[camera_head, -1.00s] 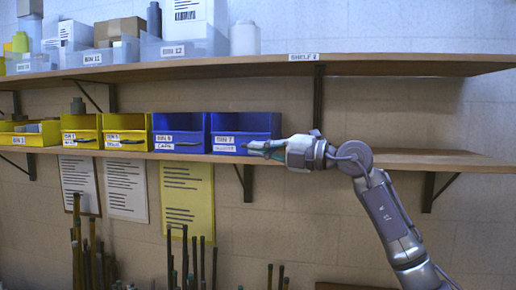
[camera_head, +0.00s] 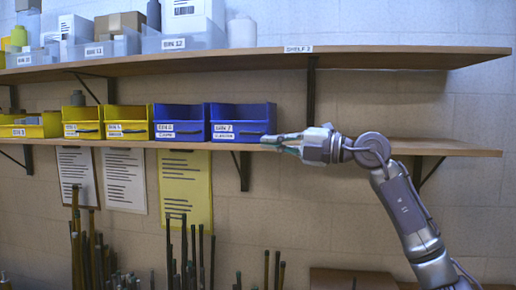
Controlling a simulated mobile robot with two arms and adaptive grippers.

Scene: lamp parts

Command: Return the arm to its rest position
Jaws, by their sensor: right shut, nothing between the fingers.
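My right gripper (camera_head: 289,143) is shut and empty. It points left at the height of the lower shelf (camera_head: 440,147), just right of the rightmost blue bin (camera_head: 240,117). Its wrist and forearm come in from the lower right. From this view I cannot tell whether the fingertips touch the shelf edge; they appear in front of it. My left gripper is not in view.
A second blue bin (camera_head: 180,117) and several yellow bins (camera_head: 126,114) stand to the left on the lower shelf. The upper shelf (camera_head: 380,59) holds clear bins at left. Papers hang below, above upright rods (camera_head: 190,255). The lower shelf's right part looks bare.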

